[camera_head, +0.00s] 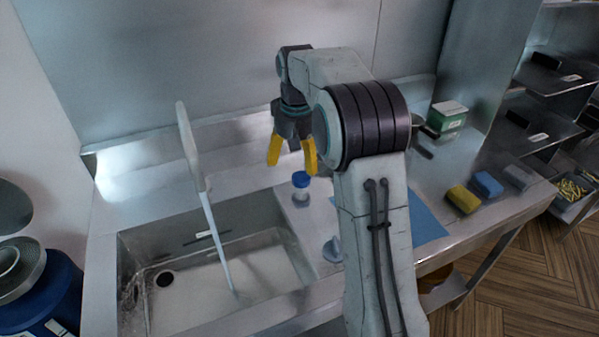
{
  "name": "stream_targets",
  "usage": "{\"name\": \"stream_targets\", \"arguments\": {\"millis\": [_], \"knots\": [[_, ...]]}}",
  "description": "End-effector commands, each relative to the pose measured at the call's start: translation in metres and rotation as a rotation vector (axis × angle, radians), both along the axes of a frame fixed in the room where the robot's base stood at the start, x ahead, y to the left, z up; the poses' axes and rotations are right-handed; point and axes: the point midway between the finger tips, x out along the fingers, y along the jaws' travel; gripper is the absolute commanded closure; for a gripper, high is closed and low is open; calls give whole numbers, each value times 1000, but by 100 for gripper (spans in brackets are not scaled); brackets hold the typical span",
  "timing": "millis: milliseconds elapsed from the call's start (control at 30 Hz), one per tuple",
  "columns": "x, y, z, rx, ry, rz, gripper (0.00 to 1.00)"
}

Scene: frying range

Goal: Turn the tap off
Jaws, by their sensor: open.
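The pale tap (187,142) rises behind the sink at the left of the head view. A thin pale stream of water (215,240) runs from its end down into the steel sink (255,228). I cannot make out the tap's handle. My gripper (291,167) has two yellow fingers, spread apart and pointing down, with nothing between them. It hangs to the right of the tap, apart from it, above the counter behind a blue-capped bottle (301,196).
A small blue-grey item (332,249) stands by the sink's right edge. A blue mat (424,219) lies partly behind my arm. Yellow (463,199), blue (487,184) and grey (519,177) sponges and a green-white box (447,117) are at right. A blue drum (58,285) stands left.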

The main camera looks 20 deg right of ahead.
Motion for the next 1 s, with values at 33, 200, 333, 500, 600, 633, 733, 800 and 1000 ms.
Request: {"name": "stream_targets", "arguments": {"millis": [33, 200, 333, 500, 600, 633, 733, 800, 1000], "knots": [[13, -6, -4, 2, 13, -10, 22], [45, -23, -27, 8, 44, -36, 22], [63, -35, -45, 11, 64, -54, 22], [77, -46, -66, 16, 85, -71, 22], [81, -50, -75, 17, 92, -78, 22], [82, -51, -77, 17, 93, -79, 22], [84, -53, -82, 18, 96, -83, 22], [85, -54, -87, 19, 99, -84, 22], [84, -54, -108, 20, 102, -85, 22]]}}
